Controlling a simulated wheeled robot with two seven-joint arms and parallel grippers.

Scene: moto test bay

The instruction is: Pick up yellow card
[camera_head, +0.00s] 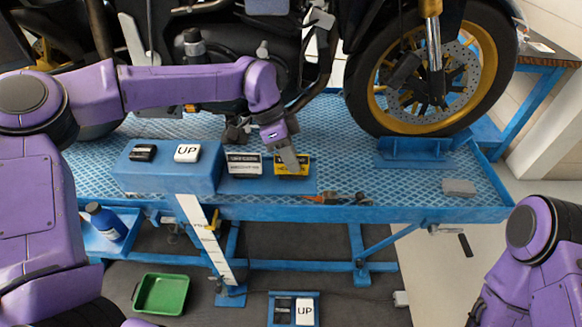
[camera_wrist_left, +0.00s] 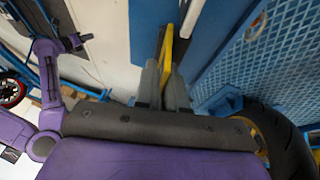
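The yellow card (camera_head: 292,168), with black markings, is at the right end of the row of cards on the blue bench front. My left gripper (camera_head: 291,165) reaches down to it from above and partly covers its face. In the left wrist view the yellow card (camera_wrist_left: 167,48) shows edge-on as a narrow strip between the two fingers. The fingers of my left gripper (camera_wrist_left: 164,68) are close together with the card between them, and look shut on it. The card appears level with its neighbour. My right arm shows at the lower right; its gripper is out of view.
A white card (camera_head: 244,165) stands just left of the yellow one. A white UP block (camera_head: 187,153) and a black block (camera_head: 143,152) sit further left on the blue box. A motorcycle wheel (camera_head: 432,75) rises behind. Pliers (camera_head: 335,199) lie to the right.

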